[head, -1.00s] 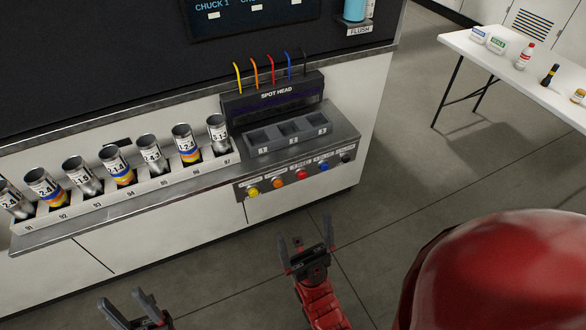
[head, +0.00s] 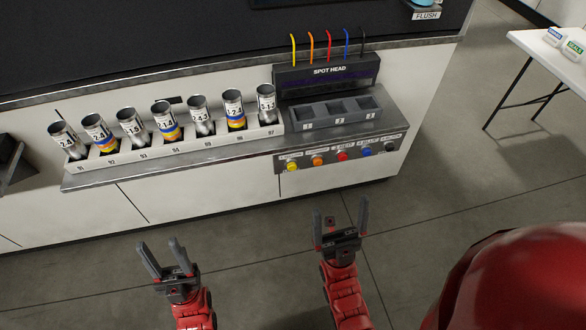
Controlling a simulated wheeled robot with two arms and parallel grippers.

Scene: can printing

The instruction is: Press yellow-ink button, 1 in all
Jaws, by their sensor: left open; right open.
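The yellow-ink button (head: 292,166) is the leftmost of a row of coloured buttons on the front panel below the spot head (head: 328,72). Orange (head: 318,161), red (head: 342,156), blue (head: 366,152) and black (head: 390,147) buttons sit to its right. My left gripper (head: 163,257) is open and empty, low and left of the yellow button, in front of the counter. My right gripper (head: 340,221) is open and empty, below and right of the yellow button, apart from the panel. Nothing hides the yellow button.
A white rack (head: 190,149) of several numbered cans stands on the counter left of the spot head. A three-slot tray (head: 335,111) sits in front of the spot head. A white table (head: 550,55) stands at the right. Floor before the counter is clear.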

